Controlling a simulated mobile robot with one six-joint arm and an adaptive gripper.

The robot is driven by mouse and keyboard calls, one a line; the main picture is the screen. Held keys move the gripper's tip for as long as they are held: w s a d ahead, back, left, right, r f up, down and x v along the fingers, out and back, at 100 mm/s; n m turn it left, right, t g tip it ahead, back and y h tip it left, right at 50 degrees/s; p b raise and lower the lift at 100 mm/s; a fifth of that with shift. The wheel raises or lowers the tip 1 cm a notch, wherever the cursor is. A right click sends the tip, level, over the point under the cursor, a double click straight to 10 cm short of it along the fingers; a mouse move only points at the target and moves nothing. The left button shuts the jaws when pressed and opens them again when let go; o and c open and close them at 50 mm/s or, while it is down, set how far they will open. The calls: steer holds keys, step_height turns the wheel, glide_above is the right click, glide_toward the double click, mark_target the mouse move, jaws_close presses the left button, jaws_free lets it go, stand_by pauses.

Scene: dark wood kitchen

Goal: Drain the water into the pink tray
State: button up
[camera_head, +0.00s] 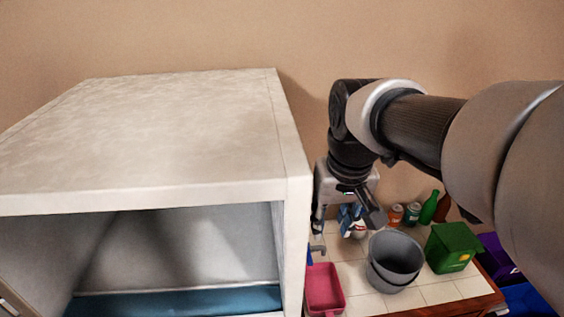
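The pink tray (324,289) sits on the light tiled counter at the lower middle, right of the large pale cabinet. My gripper (348,227) points down above the counter, behind and slightly right of the tray. Its two dark fingers look spread apart. A blue and white item (347,216) shows between them, apparently not clamped; whether it touches a finger is unclear. A grey bucket (396,256) stands right of the tray, open at the top. I cannot make out water in the tray or the bucket.
The pale cabinet (180,140) with an open front fills the left. A green box (453,246), cans (412,213) and a green bottle (429,207) stand right of and behind the bucket. Purple (497,256) and blue (528,299) containers are at the far right.

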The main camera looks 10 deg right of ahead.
mark_target(309, 259)
steer(key=w+f+g, duration=0.3)
steer(key=w+f, duration=0.5)
steer(key=w, duration=0.4)
step_height(309, 259, down, 17)
steer(key=shift+s+a+f+b, duration=0.1)
steer(key=shift+s+f+b, duration=0.1)
steer(key=shift+b, duration=0.1)
steer(key=shift+c, duration=0.5)
jaws_close()
